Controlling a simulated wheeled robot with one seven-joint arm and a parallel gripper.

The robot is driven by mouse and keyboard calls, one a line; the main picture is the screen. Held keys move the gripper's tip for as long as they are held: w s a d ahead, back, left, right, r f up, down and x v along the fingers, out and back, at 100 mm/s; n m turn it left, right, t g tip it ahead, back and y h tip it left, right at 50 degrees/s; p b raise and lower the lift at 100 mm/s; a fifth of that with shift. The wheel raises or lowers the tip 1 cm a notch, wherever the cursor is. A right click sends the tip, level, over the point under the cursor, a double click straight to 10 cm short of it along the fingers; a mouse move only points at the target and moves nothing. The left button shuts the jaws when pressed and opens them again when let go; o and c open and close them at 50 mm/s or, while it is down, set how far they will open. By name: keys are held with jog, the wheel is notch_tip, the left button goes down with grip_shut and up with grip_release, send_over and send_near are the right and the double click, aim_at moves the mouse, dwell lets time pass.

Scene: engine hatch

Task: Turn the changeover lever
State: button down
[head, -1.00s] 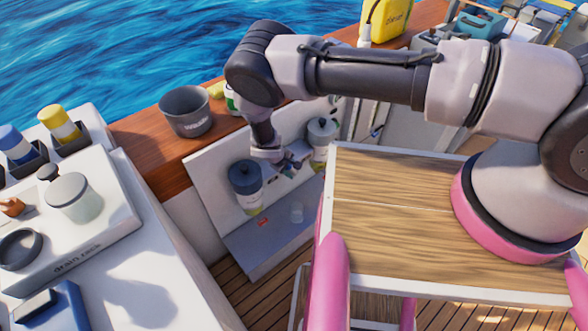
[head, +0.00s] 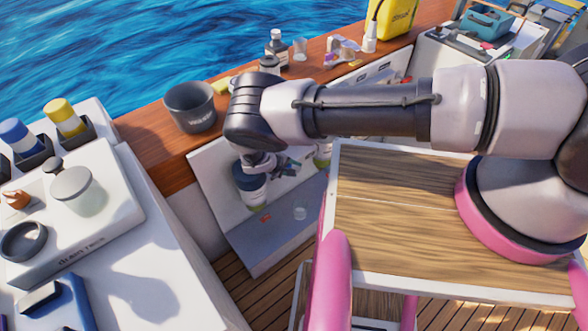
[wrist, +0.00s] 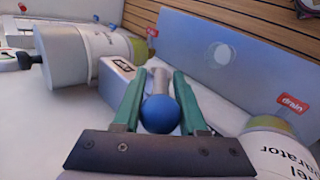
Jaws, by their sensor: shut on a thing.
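The changeover lever (wrist: 160,114) shows in the wrist view as a pale shaft with a blue ball at its end. The green fingers of my gripper (wrist: 157,76) lie on both sides of it and are shut on it. The ball shows between the fingers, close to the palm. In the head view my gripper (head: 287,169) is low against the white hatch panel, and the lever cannot be made out there. A separator canister (wrist: 278,150) with a red drain tag is at the lower right of the wrist view. Another canister (wrist: 85,58) is at the left.
In the head view, a dark-topped canister (head: 250,184) stands just left of my gripper. A grey bucket (head: 191,106) and bottles stand on the wooden ledge above. A small clear cup (head: 300,213) and a red tag (head: 265,217) are on the grey shelf below.

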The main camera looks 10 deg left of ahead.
jog(key=c, duration=0.8)
grip_release()
jog(key=shift+s+f, duration=0.1)
jog(key=shift+o, duration=0.2)
notch_tip(320, 180, up, 10)
jog(key=shift+r, duration=0.1)
